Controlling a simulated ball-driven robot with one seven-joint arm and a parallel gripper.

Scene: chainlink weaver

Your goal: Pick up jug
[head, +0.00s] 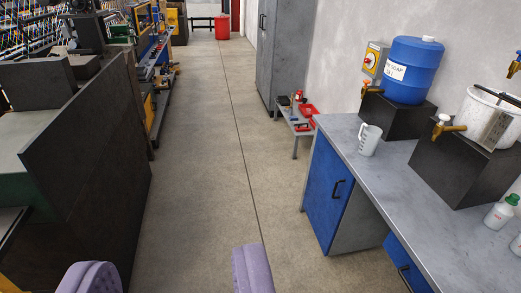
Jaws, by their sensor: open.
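The white jug (369,140) stands upright on the grey workbench (345,160) at the right, near the bench's far front corner. Its handle side faces left. My gripper (170,280) shows at the bottom edge as two purple fingertips set wide apart. It is open and empty, with floor visible between the fingers. It is left of the jug and apart from it.
Behind the jug, a blue drum (411,72) and a white tub (491,118), both with taps, sit on dark stands. White bottles (501,213) stand at the right. A low table (297,118) holds red items. Dark machinery (90,150) lines the left; the aisle floor (200,150) is clear.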

